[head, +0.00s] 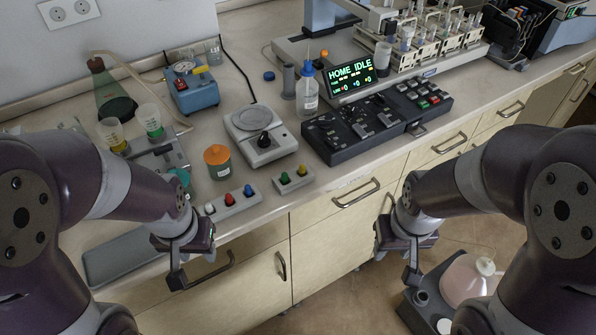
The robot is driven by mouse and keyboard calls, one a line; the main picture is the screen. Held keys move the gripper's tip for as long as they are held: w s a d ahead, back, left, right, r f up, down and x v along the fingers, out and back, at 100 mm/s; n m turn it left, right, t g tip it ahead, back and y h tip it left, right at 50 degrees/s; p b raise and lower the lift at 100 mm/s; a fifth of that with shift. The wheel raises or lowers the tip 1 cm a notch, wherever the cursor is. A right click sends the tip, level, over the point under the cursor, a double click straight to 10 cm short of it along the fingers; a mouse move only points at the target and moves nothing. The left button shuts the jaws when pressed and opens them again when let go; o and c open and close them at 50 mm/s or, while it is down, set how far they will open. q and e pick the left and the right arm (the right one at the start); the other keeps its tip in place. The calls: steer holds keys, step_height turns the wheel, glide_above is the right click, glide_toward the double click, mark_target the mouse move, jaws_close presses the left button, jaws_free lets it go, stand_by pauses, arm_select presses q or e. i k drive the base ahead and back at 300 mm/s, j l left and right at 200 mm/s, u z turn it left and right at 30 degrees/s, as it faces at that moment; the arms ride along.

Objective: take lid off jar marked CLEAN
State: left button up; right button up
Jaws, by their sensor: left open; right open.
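A small jar with an orange lid (216,154) stands upright on the counter, left of the middle. Its lid is on, and its label is too small to read. A teal lid or cap (180,175) shows just left of it, mostly hidden behind my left arm. I cannot tell which one is marked CLEAN. My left gripper (182,272) is open and empty, near the counter's front edge, below and left of the orange-lidded jar and apart from it. My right gripper (410,268) is open and empty in front of the drawers, far right of the jars.
Knob blocks (232,203) stand close to the orange-lidded jar. A bin with a pink bottle (465,282) stands on the floor.

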mark_target(181, 174)
steer(key=u, duration=0.95)
